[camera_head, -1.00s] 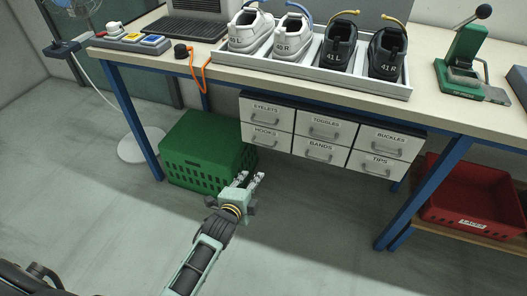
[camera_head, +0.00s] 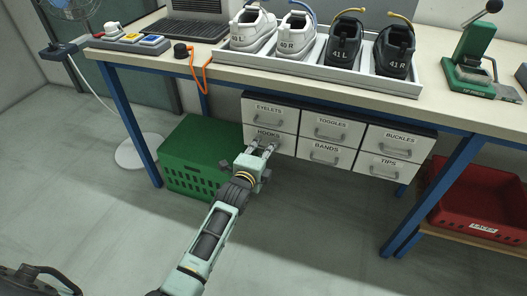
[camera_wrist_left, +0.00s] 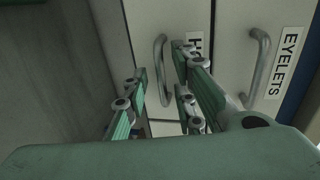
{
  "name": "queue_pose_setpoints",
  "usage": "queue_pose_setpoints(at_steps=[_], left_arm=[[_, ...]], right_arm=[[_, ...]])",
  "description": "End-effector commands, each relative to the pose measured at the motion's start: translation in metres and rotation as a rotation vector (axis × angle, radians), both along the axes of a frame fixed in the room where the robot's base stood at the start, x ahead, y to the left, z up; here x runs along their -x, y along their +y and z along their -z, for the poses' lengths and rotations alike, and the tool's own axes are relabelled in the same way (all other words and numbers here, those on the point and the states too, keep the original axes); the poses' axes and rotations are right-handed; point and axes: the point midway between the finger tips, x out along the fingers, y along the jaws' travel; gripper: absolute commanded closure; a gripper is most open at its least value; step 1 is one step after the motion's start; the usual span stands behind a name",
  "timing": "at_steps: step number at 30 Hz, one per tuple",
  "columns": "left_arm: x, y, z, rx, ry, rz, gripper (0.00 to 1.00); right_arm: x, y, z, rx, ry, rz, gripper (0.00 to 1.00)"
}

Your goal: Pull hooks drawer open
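The hooks drawer (camera_head: 284,143) is the lower left drawer of the white drawer unit under the bench, and it looks shut. In the head view my left gripper (camera_head: 263,143) is in front of it and hides part of its label and handle. In the left wrist view the hooks drawer handle (camera_wrist_left: 161,70) stands upright, and the "HOOKS" label is partly hidden by a finger. My left gripper (camera_wrist_left: 160,98) has its fingers apart, with the handle showing between them. I cannot tell whether they touch it. My right gripper is not in view.
The eyelets drawer (camera_head: 270,112) is directly above, the bands drawer (camera_head: 325,153) to the right. A green crate (camera_head: 190,170) stands on the floor to the left of my gripper. A red bin (camera_head: 480,205) sits at the right.

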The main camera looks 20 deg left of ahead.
Motion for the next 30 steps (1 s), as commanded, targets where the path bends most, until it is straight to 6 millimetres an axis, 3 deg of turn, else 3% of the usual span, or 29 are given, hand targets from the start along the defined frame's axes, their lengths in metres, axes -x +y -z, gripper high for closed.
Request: queue_pose_setpoints(at_steps=[5, 13, 30], left_arm=[[0.0, -0.0001, -0.0004, 0.0, -0.001, 0.0, 0.77], [0.0003, -0.0002, -0.0002, 0.0, 0.0, 0.0, 1.0], [0.0009, -0.0004, 0.0025, 0.006, 0.006, 0.0, 1.0]], right_arm=[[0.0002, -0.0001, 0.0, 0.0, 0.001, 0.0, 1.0], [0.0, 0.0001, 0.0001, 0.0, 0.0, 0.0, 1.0], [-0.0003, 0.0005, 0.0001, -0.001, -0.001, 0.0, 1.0]])
